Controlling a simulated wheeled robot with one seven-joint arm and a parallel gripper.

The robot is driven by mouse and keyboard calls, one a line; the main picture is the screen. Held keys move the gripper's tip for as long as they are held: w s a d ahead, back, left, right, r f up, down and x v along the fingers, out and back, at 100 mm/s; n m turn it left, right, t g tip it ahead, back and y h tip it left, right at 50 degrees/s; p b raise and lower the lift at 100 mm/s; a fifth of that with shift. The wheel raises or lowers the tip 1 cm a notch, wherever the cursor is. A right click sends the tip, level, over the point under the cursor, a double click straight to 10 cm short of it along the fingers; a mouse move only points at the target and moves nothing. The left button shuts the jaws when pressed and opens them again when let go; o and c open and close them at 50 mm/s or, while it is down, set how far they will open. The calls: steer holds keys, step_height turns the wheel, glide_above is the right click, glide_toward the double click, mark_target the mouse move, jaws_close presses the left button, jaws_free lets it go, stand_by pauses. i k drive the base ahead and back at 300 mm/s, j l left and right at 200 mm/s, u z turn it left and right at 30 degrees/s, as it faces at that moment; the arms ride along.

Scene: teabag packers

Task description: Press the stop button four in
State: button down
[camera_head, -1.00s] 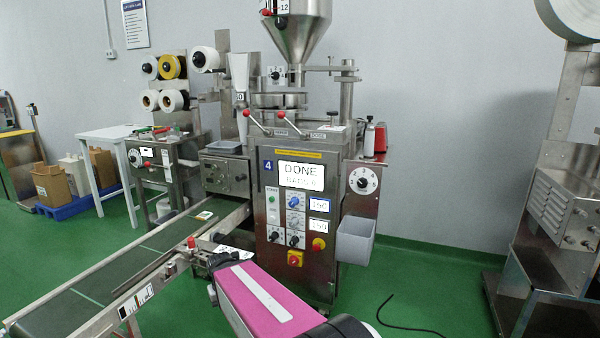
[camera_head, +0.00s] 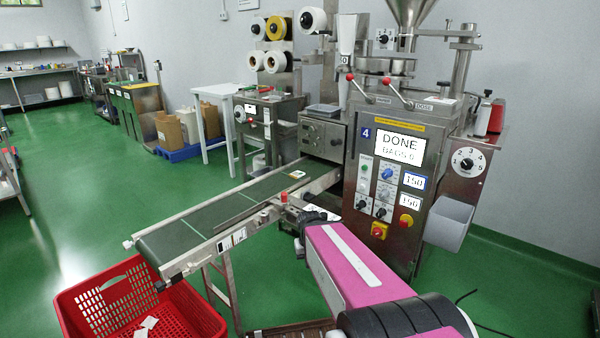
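Machine four (camera_head: 420,160) stands right of centre, with a blue "4" plate (camera_head: 366,133) on its steel front panel. Its screen (camera_head: 400,147) reads "DONE" with a smaller bags line below. A pale green button (camera_head: 365,168) is at the upper left. My pink arm reaches up from the bottom; my gripper (camera_head: 300,238) is a small dark shape at its far end, apart from the buttons. Its fingers are unclear.
A green conveyor (camera_head: 200,222) runs from the machine to the lower left, with a small packet (camera_head: 297,174) on it. A red crate (camera_head: 75,300) with pale packets stands below its end. A grey bin (camera_head: 447,222) hangs at the machine's right. Open green floor lies left.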

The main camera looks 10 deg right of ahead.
mark_target(404, 224)
steer(key=z, duration=1.25)
